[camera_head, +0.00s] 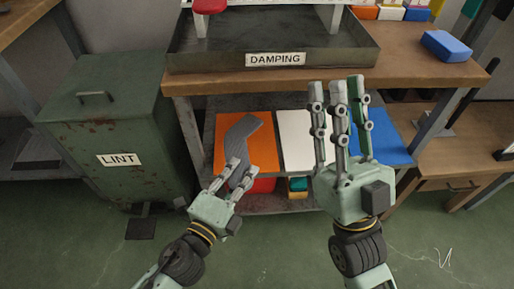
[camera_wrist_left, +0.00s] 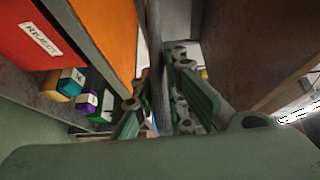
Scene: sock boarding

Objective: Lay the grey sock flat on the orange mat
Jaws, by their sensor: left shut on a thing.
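The grey sock (camera_head: 243,135) is bent and lies across the orange mat (camera_head: 226,128) in the head view, its lower end in my left gripper (camera_head: 232,167). That gripper is shut on the sock near the mat's front edge. In the left wrist view the sock is a thin grey strip (camera_wrist_left: 156,55) seen edge-on between the fingers, beside the orange surface (camera_wrist_left: 108,28). I cannot tell how much of the sock touches the mat. My right gripper (camera_head: 338,90) is open and empty, fingers pointing up, in front of the white and blue mats.
A white mat (camera_head: 296,135) and a blue mat (camera_head: 390,143) lie right of the orange one on a low shelf. The DAMPING tray (camera_head: 220,59) sits on the bench above. A green LINT bin (camera_head: 120,125) stands left. A red bin labelled REJECT (camera_wrist_left: 30,45) is below.

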